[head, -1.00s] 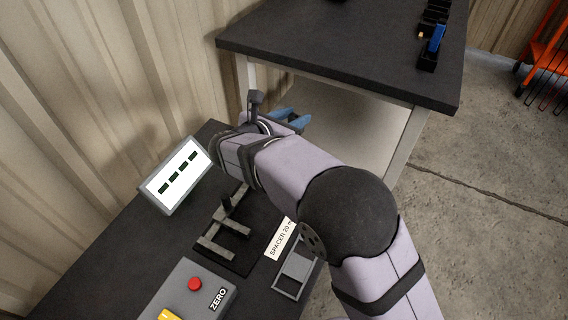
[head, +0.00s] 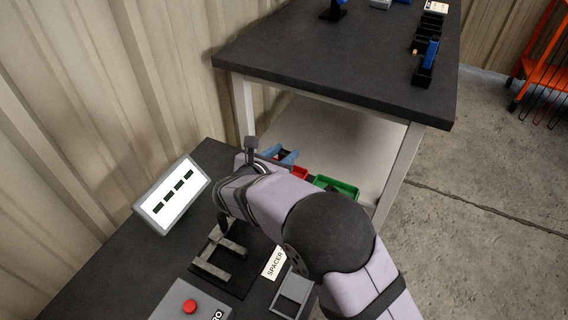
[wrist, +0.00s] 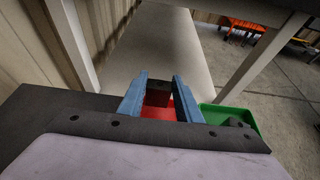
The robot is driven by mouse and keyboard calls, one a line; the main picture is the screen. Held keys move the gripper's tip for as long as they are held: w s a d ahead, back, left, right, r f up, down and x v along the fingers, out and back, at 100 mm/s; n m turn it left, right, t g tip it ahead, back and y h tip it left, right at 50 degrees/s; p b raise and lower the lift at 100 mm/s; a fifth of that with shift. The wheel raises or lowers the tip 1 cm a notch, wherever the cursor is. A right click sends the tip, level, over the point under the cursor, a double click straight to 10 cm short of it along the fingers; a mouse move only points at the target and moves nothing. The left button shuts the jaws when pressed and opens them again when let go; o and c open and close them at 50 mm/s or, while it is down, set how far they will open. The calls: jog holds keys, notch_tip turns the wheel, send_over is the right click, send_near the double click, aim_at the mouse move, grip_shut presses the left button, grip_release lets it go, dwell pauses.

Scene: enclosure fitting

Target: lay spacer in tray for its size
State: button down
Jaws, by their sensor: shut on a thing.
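My gripper (wrist: 158,98) is shut on a dark block-like spacer (wrist: 158,88), held between its blue fingers. In the head view my gripper (head: 285,157) is beyond the near bench, mostly behind my arm. A red tray (wrist: 158,112) shows behind and below the spacer, partly hidden by the fingers; it also shows in the head view (head: 300,172). A green tray (wrist: 248,112) stands to its right, with a dark thing in it; the head view shows its rim too (head: 345,186). I cannot read any size on the trays.
The near bench holds a display (head: 173,194) with several dark bars, a grey measuring fixture (head: 213,268), a card (head: 273,263) reading "SPACER", a small grey frame (head: 290,296) and a red-button box (head: 190,306). A dark-topped table (head: 330,65) stands beyond, above a pale lower surface.

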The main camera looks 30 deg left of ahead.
jog(key=shift+f+b, duration=0.3)
jog(key=shift+f, duration=1.5)
jog(key=shift+f, duration=0.1)
jog(key=shift+f, duration=0.1)
jog(key=c, duration=1.3)
grip_release()
jog(key=shift+r, duration=0.2)
jog(key=p+v, duration=0.1)
jog(key=v, duration=1.1)
